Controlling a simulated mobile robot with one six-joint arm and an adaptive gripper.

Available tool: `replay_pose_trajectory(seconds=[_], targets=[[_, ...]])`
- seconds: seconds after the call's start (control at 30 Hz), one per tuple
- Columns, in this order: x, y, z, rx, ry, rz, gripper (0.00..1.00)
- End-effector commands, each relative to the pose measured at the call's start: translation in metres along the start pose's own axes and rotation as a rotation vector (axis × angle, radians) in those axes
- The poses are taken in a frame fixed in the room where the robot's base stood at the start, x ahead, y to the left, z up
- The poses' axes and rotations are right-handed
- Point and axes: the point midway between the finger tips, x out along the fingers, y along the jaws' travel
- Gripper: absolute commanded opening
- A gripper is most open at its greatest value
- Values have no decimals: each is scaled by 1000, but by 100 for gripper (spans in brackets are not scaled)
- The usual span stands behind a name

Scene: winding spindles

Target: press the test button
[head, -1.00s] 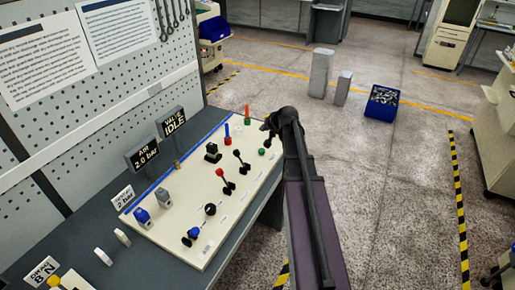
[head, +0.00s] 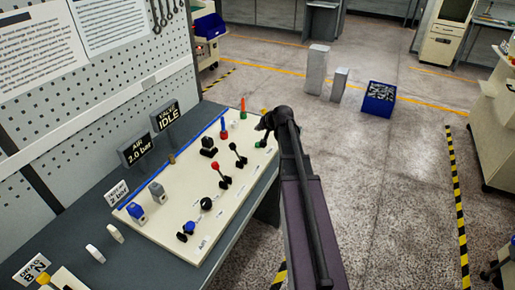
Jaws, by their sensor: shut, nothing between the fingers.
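The cream control panel (head: 178,232) lies on the grey bench, with several levers, knobs and small coloured parts on it. A small green button (head: 261,143) sits near its far right edge; its label is too small to read, so I cannot confirm it is the test button. My gripper (head: 263,131) is shut and empty, with its tip right at the green button and partly covering it. Whether the tip touches the button or hovers just above it, I cannot tell.
A black-knobbed lever (head: 237,153) and a red-knobbed lever (head: 219,173) stand left of my gripper. An orange-and-green piece (head: 243,106) stands behind. Displays read AIR 2.0 bar (head: 139,148) and VALVE IDLE (head: 168,114). Open floor lies right of the bench.

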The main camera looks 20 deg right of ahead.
Motion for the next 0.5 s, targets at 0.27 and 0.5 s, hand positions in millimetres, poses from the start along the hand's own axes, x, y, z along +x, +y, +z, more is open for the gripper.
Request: replay_pose_trajectory(seconds=[0.27,0.5], targets=[[20,14,15,-1,0,0,0],[32,22,24,-1,-1,-1,0]])
